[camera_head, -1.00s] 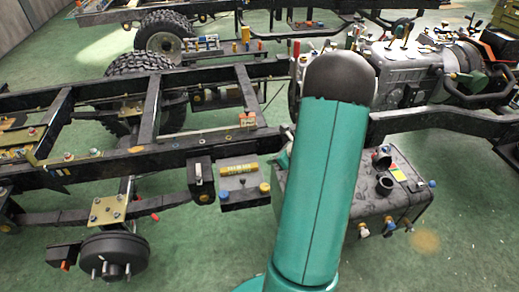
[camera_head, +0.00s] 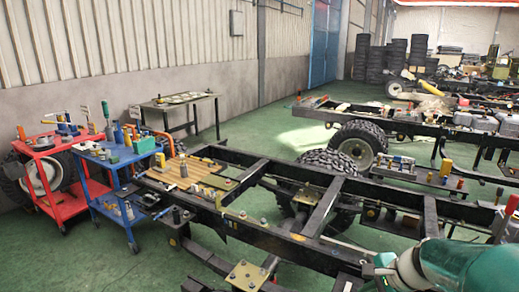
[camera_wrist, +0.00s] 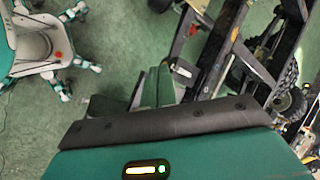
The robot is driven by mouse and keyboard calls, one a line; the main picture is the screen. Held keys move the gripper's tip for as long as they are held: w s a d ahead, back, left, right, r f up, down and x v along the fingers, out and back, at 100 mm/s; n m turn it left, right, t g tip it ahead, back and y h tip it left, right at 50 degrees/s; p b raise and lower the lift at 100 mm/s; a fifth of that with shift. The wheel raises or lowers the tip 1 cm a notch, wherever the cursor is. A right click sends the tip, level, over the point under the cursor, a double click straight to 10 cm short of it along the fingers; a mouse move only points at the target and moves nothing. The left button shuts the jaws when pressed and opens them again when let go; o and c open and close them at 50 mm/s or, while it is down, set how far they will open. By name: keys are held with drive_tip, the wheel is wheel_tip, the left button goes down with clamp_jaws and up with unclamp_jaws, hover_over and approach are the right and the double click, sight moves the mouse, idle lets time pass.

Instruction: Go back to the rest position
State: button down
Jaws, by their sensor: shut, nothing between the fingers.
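My arm (camera_head: 460,268), teal with a pale joint, reaches into the lower right corner of the head view. In the wrist view my gripper (camera_wrist: 158,86) shows as narrow green fingers beyond a dark bar and a teal housing with a small lit panel. The fingers are shut and empty, above the green floor and beside a dark chassis rail (camera_wrist: 212,62). My own body and legs show at the upper left of the wrist view. The fingertips are not visible in the head view.
A truck chassis frame (camera_head: 282,238) fills the lower middle. A red cart (camera_head: 48,150) and a blue cart (camera_head: 110,158) with tools stand at the left. A workbench (camera_head: 180,101) stands by the wall. Another chassis (camera_head: 345,112) is behind. Green floor is open between them.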

drive_tip(key=s+a+r+n+h, duration=0.3)
drive_tip(key=s+a+r+n, duration=0.6)
drive_tip(key=n, duration=0.7)
drive_tip(key=s+a, duration=0.3)
drive_tip(key=a, duration=0.1)
drive_tip(key=shift+s+t, duration=0.3)
